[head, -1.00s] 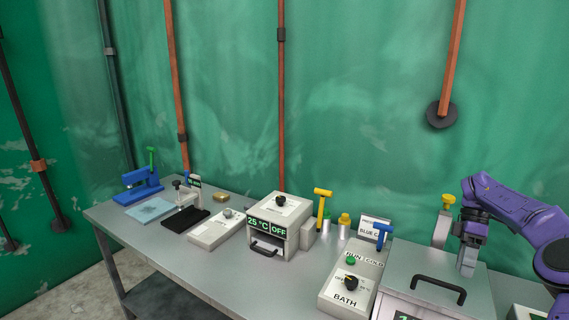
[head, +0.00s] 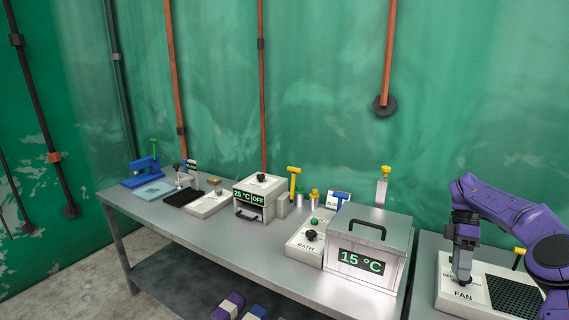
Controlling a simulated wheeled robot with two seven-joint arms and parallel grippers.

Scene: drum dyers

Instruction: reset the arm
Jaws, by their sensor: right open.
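My right arm is purple and comes in from the right edge. Its gripper (head: 462,272) points down at the FAN box (head: 453,297) and is open. The fingertips are at the box's dark knob, which they partly hide. I cannot tell whether they touch it. My left gripper is not in view.
A bath with a 15 °C display (head: 361,262) and a handled lid stands left of the FAN box. A BATH control box (head: 303,245), a 25 °C OFF unit (head: 256,196) and a blue press (head: 141,172) stand farther left. The table's front left (head: 190,228) is clear.

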